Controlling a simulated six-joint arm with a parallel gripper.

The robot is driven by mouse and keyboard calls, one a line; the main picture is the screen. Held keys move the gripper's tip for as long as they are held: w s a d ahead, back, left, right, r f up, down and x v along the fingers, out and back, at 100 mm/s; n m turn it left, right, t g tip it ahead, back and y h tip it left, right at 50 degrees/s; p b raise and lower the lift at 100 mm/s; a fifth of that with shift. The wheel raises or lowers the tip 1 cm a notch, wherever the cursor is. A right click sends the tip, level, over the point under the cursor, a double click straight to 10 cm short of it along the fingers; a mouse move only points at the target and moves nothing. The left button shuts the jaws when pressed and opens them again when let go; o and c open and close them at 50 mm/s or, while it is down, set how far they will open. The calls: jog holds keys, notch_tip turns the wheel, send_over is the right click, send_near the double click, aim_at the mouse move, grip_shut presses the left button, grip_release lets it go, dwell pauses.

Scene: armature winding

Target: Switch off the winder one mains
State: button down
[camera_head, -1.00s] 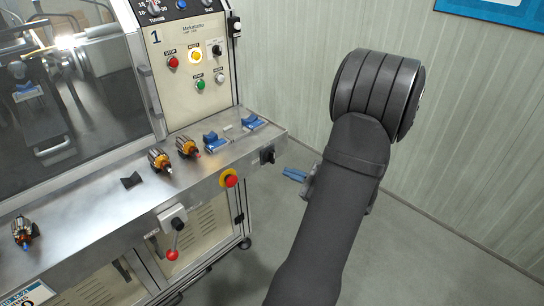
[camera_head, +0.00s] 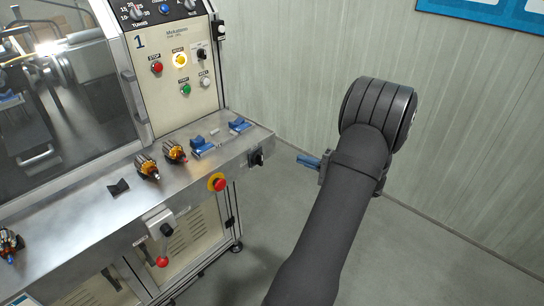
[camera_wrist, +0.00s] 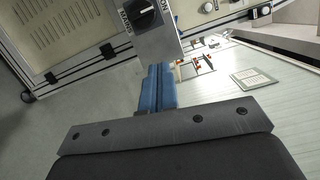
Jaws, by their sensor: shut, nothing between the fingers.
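Winder one is the machine marked 1 at the left of the head view. A black rotary switch (camera_head: 256,158) sits on the right end of its bench front; I take it for the mains switch.
A red emergency stop on yellow (camera_head: 218,184) and a red-knobbed lever (camera_head: 162,261) are on the bench front. Armatures (camera_head: 147,167) and blue holders (camera_head: 202,146) lie on the bench top. The panel (camera_head: 175,70) carries several buttons. Floor space is clear right of the bench.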

aim_at(259, 159)
jog(key=shift+w+d+n, duration=0.3)
jog(key=shift+d+n, duration=0.25)
jog(key=shift+n, duration=0.25)
jog(key=x, duration=1)
jog(key=shift+a+r, duration=0.1)
jog(key=shift+a, duration=0.1)
jog(key=shift+s+a, duration=0.8)
jog(key=shift+s, duration=0.2)
jog(key=shift+s+a, duration=0.5)
